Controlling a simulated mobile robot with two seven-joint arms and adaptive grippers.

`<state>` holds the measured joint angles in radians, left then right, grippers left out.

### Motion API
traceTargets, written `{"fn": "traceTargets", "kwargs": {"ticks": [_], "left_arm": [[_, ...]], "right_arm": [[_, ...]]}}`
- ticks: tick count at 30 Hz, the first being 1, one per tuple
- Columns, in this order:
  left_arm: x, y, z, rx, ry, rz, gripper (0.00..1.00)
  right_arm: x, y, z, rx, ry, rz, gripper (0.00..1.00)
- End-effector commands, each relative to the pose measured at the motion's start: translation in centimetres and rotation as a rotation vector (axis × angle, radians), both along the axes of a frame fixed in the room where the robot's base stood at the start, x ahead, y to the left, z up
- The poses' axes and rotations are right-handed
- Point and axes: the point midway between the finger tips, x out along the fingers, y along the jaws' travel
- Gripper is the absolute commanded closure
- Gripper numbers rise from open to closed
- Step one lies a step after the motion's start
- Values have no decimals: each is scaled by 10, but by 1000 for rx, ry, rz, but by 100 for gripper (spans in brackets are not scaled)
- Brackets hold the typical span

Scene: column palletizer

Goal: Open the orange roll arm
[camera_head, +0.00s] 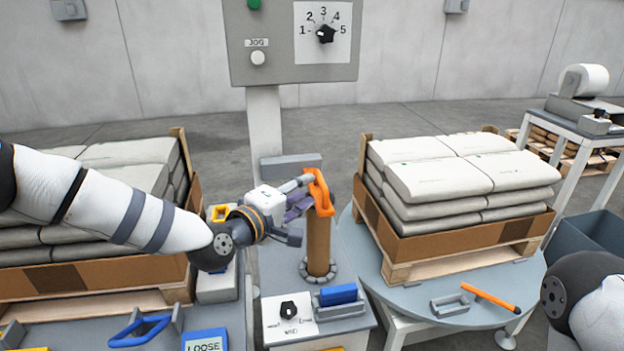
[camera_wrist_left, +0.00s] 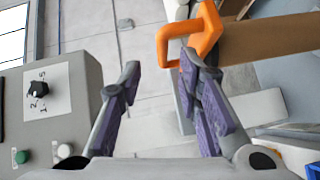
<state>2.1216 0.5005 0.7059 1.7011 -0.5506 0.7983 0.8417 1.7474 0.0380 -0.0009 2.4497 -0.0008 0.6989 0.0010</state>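The orange roll arm (camera_head: 321,192) is a bent bracket at the top of an upright brown roll (camera_head: 318,245) in the middle of the head view. In the left wrist view, the orange arm (camera_wrist_left: 205,38) shows at the upper right, with the brown roll (camera_wrist_left: 272,39) beside it. My left gripper (camera_head: 301,194) is just left of the orange arm, at about its height. In the wrist view its purple-padded fingers (camera_wrist_left: 160,65) are apart with nothing between them. The right-hand finger overlaps the arm's edge; I cannot tell whether they touch. My right gripper is out of view.
A control panel (camera_head: 270,30) on a post stands behind the roll. A stacked pallet of white bags (camera_head: 455,170) sits on a round table (camera_head: 395,300) at right; more bags (camera_head: 130,152) stand at left behind my arm. A blue block (camera_head: 338,294) is in front of the roll.

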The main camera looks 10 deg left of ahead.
Motion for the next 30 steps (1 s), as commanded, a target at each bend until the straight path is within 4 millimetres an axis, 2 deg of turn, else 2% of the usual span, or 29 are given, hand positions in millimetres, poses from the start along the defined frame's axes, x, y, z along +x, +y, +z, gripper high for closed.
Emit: {"fn": "traceTargets", "kwargs": {"ticks": [1,3,9,19,20,24,30], "left_arm": [[11,-6,-9,2,7,-1,68],[27,-14,-12,2,7,-1,68],[57,-29,-15,2,7,-1,68],[64,-33,-11,2,4,-1,68],[64,-33,-11,2,4,-1,71],[64,-33,-12,2,4,-1,100],[64,-33,-11,3,3,-1,100]], "right_arm": [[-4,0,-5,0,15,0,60],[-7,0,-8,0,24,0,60],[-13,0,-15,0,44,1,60],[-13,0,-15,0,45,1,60],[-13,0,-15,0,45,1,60],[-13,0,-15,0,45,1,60],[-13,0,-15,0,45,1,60]]}}
